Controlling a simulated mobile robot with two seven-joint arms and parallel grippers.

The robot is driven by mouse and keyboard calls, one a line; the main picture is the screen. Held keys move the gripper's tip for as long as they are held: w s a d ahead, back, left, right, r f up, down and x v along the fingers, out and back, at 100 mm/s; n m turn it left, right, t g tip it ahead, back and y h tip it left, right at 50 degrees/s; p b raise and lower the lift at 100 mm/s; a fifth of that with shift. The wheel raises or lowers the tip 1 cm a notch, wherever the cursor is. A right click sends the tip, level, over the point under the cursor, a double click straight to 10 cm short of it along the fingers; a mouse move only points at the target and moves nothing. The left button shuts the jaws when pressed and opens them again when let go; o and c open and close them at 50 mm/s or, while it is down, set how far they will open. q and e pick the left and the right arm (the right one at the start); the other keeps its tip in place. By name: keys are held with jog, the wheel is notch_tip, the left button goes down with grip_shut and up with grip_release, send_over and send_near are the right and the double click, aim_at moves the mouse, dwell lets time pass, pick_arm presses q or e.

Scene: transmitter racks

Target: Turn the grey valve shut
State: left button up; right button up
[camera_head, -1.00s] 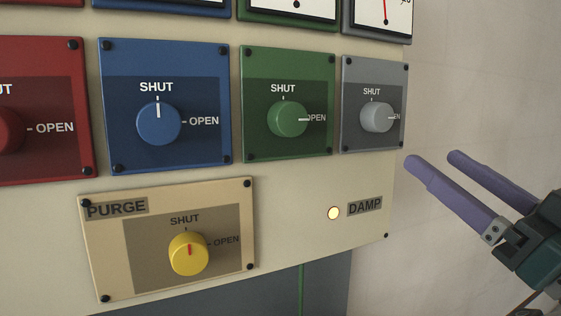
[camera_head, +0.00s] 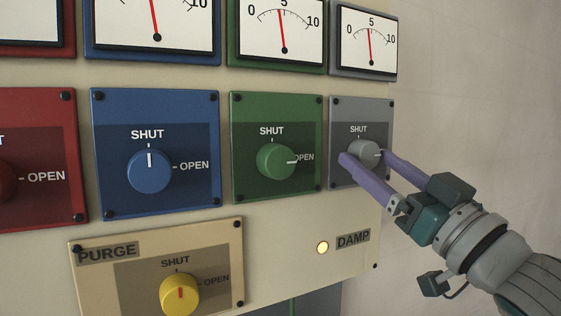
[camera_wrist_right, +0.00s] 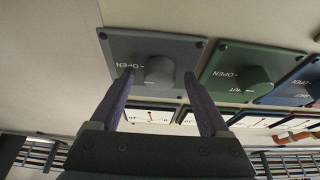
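The grey valve (camera_head: 364,154) is a round knob on a grey plate at the right end of the row. Its white mark points right, toward OPEN. It also shows in the right wrist view (camera_wrist_right: 159,71). My right gripper (camera_head: 364,156) is open, its two purple fingers pointing at the knob, one on each side. In the right wrist view the fingers (camera_wrist_right: 158,75) stand apart with the knob between and beyond their tips, and gaps show on both sides. My left gripper is not in view.
The green knob (camera_head: 276,162), pointing to OPEN, is just left. The blue knob (camera_head: 150,171) and yellow PURGE knob (camera_head: 180,293) point to SHUT. A lit DAMP lamp (camera_head: 322,247) is below. Gauges (camera_head: 371,42) sit above. The wall at right is clear.

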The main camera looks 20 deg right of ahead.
grip_shut()
dwell(0.4)
jog(key=shift+n, duration=0.4)
jog(key=n+y, duration=0.1)
jog(key=n, duration=0.1)
jog(key=n+y, duration=0.1)
jog(key=n+g+y, duration=0.1)
jog(key=n, duration=0.1)
jog(key=shift+d+n, duration=0.25)
jog(key=shift+n, duration=0.05)
jog(key=n+y, duration=0.1)
jog(key=n, duration=0.1)
jog(key=n+g, duration=0.1)
jog(key=n, duration=0.1)
jog(key=n+y+p, duration=0.1)
jog(key=n, duration=0.1)
jog(key=shift+d+r+g+y, duration=0.2)
jog(key=shift+r+g+y, duration=0.1)
jog(key=shift+g, duration=0.1)
jog(key=n, duration=0.2)
jog(key=n+g+p, duration=0.1)
jog(key=n, duration=0.1)
jog(key=n+g+y+p, duration=0.1)
jog(key=n, duration=0.1)
jog(key=shift+d+r, duration=0.1)
jog(key=shift+r, duration=0.15)
jog(key=shift+r+n+g+p, duration=0.1)
jog(key=shift+n+g+p, duration=0.75)
jog(key=shift+n, duration=1.25)
